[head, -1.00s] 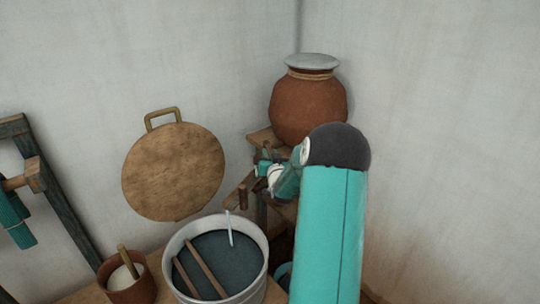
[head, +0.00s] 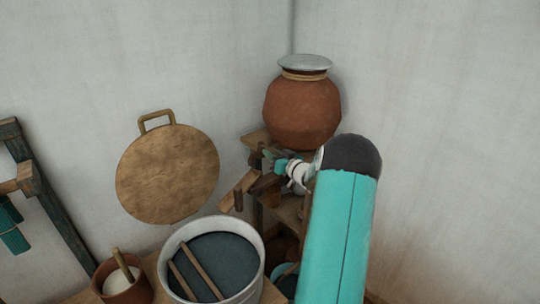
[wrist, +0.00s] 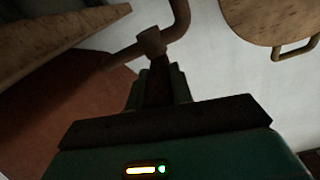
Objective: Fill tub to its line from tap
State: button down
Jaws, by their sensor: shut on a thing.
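The pale metal tub (head: 257,283) stands at the bottom centre of the head view with dark liquid in it and two wooden sticks lying across it. I cannot make out its line. In the wrist view the tap (wrist: 151,42) shows as a bent pipe with a round body. My gripper (wrist: 157,88) is shut on its dark handle (wrist: 157,72). In the head view my gripper (head: 270,160) is small and partly hidden by shadow and the arm.
The clay pot (head: 300,112) with a metal lid sits on a wooden stand in the corner. A round wooden board (head: 168,172) is against the left wall. A small brown pot (head: 126,291) with a stick stands left of the tub. A wooden frame (head: 50,200) is at far left.

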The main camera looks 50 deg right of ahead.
jog(key=shift+d+r+y, duration=0.1)
jog(key=shift+r+y, duration=0.1)
jog(key=shift+y, duration=0.1)
jog(key=c, duration=1.2)
grip_release()
jog(key=shift+f, duration=0.1)
jog(key=shift+c, duration=0.2)
jog(key=shift+s, duration=0.1)
jog(key=s+a, duration=0.1)
jog(key=s, duration=1.2)
jog(key=shift+s+a, duration=0.2)
jog(key=shift+s, duration=0.1)
jog(key=shift+w, duration=0.1)
